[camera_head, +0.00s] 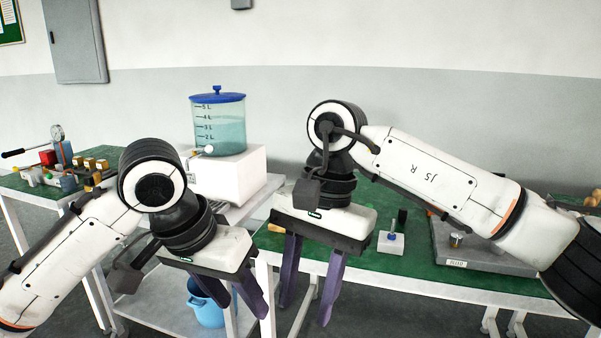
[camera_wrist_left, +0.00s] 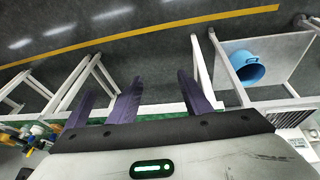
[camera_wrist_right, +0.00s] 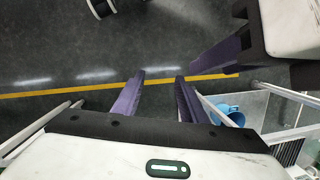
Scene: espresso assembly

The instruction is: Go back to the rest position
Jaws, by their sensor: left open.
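My left gripper (camera_head: 245,308) hangs fingers-down in front of the small side table in the head view. Its purple fingers are apart and empty, and they also show apart in the left wrist view (camera_wrist_left: 158,78). My right gripper (camera_head: 305,315) hangs fingers-down in front of the near edge of the green-topped table. Its fingers are apart with nothing between them, as the right wrist view (camera_wrist_right: 159,76) shows too. The two grippers are side by side with a small gap in the head view. Part of my left gripper shows at upper right in the right wrist view.
A water tank (camera_head: 218,130) with a blue lid stands on a white box (camera_head: 232,175). The green-topped table (camera_head: 400,262) carries a grey tray (camera_head: 478,262) and a small post on a base (camera_head: 391,242). A blue bucket (camera_head: 208,308) sits on a low shelf. Another bench (camera_head: 30,187) holds parts.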

